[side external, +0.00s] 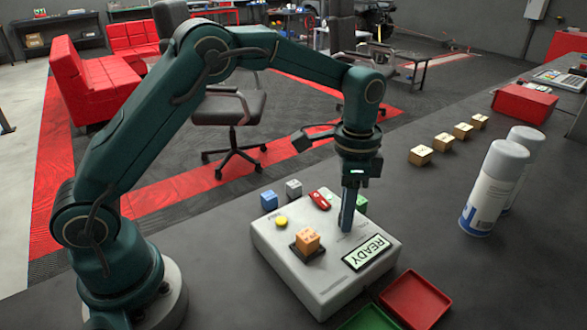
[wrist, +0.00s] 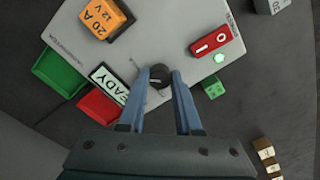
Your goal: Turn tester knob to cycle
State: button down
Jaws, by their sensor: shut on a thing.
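The tester (side external: 283,262) is a light grey box on the dark bench, and its top fills the upper middle of the wrist view (wrist: 140,40). My gripper (side external: 347,222) points down over the tester top. In the wrist view my blue fingers (wrist: 159,78) are closed on both sides of the dark round tester knob (wrist: 157,73). In the side view the fingers hide the knob. The display (side external: 367,252) reads READY. An orange block (side external: 307,240) marked 20 A 12 V sits on the tester. The knob's setting cannot be read.
A red switch (wrist: 210,40) and lit green lamp (wrist: 218,58) are near the knob. A yellow button (side external: 281,221) is on the tester. Blue (side external: 268,200), grey (side external: 293,188) and green (side external: 361,203) blocks stand behind. Red (side external: 415,298) and green (side external: 370,319) trays lie in front; spray cans (side external: 493,187) stand right.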

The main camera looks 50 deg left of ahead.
jog(key=shift+r+m, duration=0.1)
jog(key=shift+m, duration=0.2)
dwell(0.4)
jog(key=c, duration=0.6)
grip_release()
jog(key=shift+r, duration=2.55)
